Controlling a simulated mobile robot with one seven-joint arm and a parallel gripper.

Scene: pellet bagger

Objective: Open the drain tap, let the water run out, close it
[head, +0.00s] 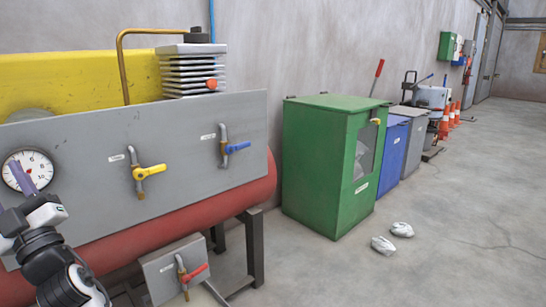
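A tap with a red lever (194,274) sits on a small grey plate (160,283) below the red tank (135,244). It is low, and its label is too small to read. Its outlet bends downward, and I see no water running from it. A tap with a yellow lever (149,172) and one with a blue lever (237,147) are on the large grey panel (185,130) above. My arm stands at the lower left, in front of the gauge. My gripper (30,178) seems to be at its upper end, left of the taps and apart from them; its opening is unclear.
A round gauge (28,164) is on the panel's left. The tank stands on a dark frame (254,250). A green cabinet (322,170), a blue bin (392,155) and a grey bin line the wall. Two pale bags (383,245) lie on the floor. The right floor is open.

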